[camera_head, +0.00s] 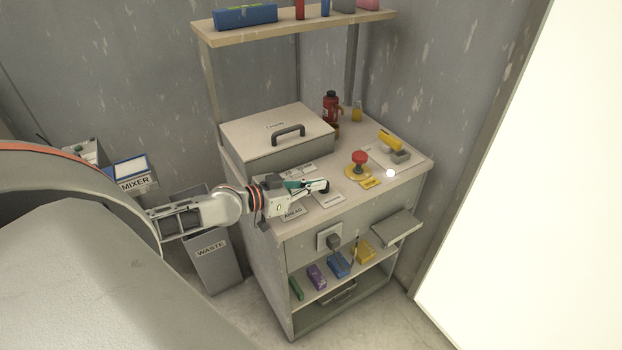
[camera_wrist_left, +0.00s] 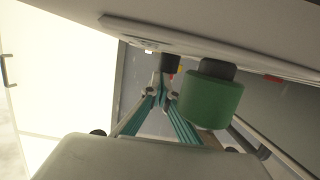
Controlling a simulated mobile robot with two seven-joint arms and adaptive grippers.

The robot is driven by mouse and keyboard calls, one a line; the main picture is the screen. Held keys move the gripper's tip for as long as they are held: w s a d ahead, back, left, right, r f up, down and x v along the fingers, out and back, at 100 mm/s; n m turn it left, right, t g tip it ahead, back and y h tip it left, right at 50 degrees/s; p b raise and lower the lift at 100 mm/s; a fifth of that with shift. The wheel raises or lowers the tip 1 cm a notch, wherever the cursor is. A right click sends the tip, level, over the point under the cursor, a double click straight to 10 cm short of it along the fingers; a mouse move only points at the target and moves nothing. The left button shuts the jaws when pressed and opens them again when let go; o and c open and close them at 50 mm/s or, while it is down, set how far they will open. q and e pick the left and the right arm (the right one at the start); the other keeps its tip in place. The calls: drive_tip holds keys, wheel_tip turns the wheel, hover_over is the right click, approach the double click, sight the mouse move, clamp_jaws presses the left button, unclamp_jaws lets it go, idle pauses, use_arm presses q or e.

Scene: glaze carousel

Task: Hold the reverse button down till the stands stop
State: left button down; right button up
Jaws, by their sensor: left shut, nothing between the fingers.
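My left gripper (camera_head: 318,185) reaches over the front left of the cabinet top with its teal fingers closed and empty. A black button (camera_head: 325,189) is at its fingertips, above a small label card (camera_head: 330,199) too small to read. In the left wrist view the closed fingertips (camera_wrist_left: 161,84) are right at the black button (camera_wrist_left: 171,63); whether they press it I cannot tell. A larger green button (camera_wrist_left: 210,100) stands beside the fingers there. A card reading AHEAD (camera_head: 293,214) lies near the front edge. The stands are not in view. My right gripper is not in view.
A red mushroom button on a yellow base (camera_head: 358,170) stands right of the gripper. Behind are a lidded box (camera_head: 270,145) with a handle, a red bottle (camera_head: 330,107) and a yellow-handled tool (camera_head: 390,140). A WASTE bin (camera_head: 213,262) is left of the cabinet.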

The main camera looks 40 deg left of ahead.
use_arm(q)
drive_tip(key=shift+s+r+p, duration=0.1)
drive_tip(key=shift+r+p, duration=1.7)
drive_tip(key=shift+p, duration=0.4)
drive_tip(key=v, duration=1)
drive_tip(key=shift+r+p, duration=0.25)
drive_tip(key=shift+p, duration=0.15)
